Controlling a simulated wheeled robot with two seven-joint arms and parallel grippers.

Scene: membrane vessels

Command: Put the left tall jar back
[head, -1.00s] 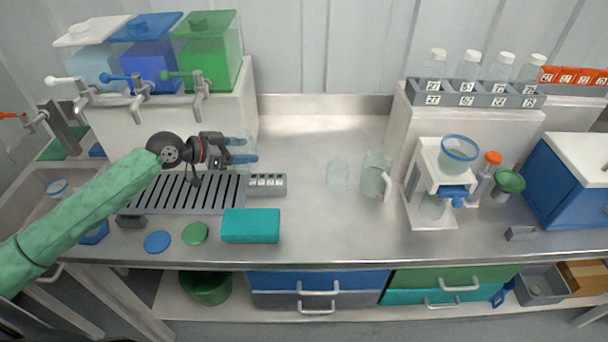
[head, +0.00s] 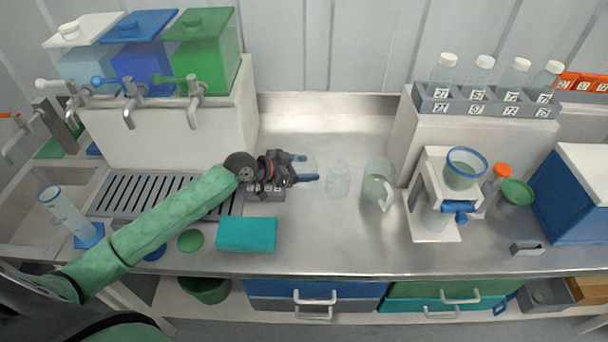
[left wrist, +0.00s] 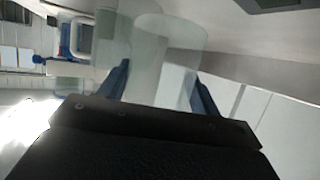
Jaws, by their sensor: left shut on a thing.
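My left gripper (head: 305,169) is shut on a clear, see-through jar (head: 308,163), with one blue finger on each side of it. The jar shows larger in the left wrist view (left wrist: 163,62), between the two blue fingers; its lower part is hidden behind the gripper body there. My right gripper is not in view.
A clear jug with a white handle (head: 376,187) stands right of the jars. A grey labelled block (head: 266,192) lies below the gripper, beside a slotted drain (head: 150,192). A teal box (head: 246,234) is at the front. A labelled bottle rack (head: 480,102) stands on the right shelf.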

